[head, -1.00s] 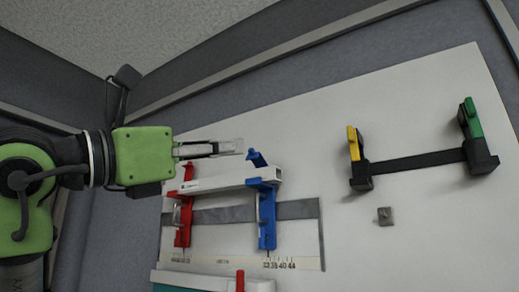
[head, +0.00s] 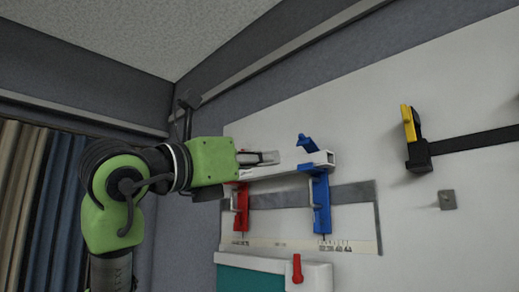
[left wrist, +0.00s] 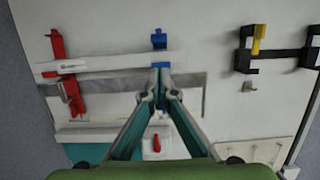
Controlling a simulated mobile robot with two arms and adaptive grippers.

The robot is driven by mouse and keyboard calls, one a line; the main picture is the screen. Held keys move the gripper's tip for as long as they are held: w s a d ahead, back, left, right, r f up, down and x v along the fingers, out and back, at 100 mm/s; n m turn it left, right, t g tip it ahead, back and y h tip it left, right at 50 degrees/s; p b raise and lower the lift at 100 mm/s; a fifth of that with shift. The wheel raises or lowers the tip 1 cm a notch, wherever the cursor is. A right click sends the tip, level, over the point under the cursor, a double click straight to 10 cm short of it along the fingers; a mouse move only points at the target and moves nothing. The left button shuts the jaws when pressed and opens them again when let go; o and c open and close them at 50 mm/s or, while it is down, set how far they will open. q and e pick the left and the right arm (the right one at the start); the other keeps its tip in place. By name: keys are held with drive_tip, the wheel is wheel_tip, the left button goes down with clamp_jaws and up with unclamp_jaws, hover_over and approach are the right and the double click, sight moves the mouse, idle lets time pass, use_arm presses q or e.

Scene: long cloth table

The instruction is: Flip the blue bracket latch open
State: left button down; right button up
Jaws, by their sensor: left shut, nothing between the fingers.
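The blue bracket (head: 321,205) is fixed upright on the white wall panel; its blue latch (head: 307,143) sticks up at the top, leaning left. A white bar (head: 321,160) runs across the blue bracket and a red bracket (head: 241,212). My left gripper (head: 276,157) is shut and empty, left of and slightly below the blue latch in the head view. In the left wrist view, its fingertips (left wrist: 160,74) overlap the lower edge of the bar over the blue bracket, with the latch (left wrist: 159,40) above them. I cannot tell whether they touch. My right gripper is out of view.
A white and teal box with a red lever (head: 297,268) sits below the brackets. A yellow piece (head: 409,123) on a black rail and a small grey square (head: 447,200) are to the right. The panel between them is clear.

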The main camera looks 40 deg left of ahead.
sight(301, 140)
use_arm(q)
drive_tip(key=w+r+p, duration=0.1)
drive_tip(key=w, duration=0.1)
drive_tip(key=w+r+p, duration=0.2)
drive_tip(key=w, duration=0.1)
drive_tip(key=w+r+p, duration=0.1)
drive_tip(key=w+p, duration=0.1)
drive_tip(key=shift+w+d+r, duration=0.3)
drive_tip(key=shift+r, duration=0.1)
drive_tip(key=shift+w, duration=0.15)
drive_tip(key=shift+r+p, duration=0.3)
drive_tip(key=shift+p, duration=0.05)
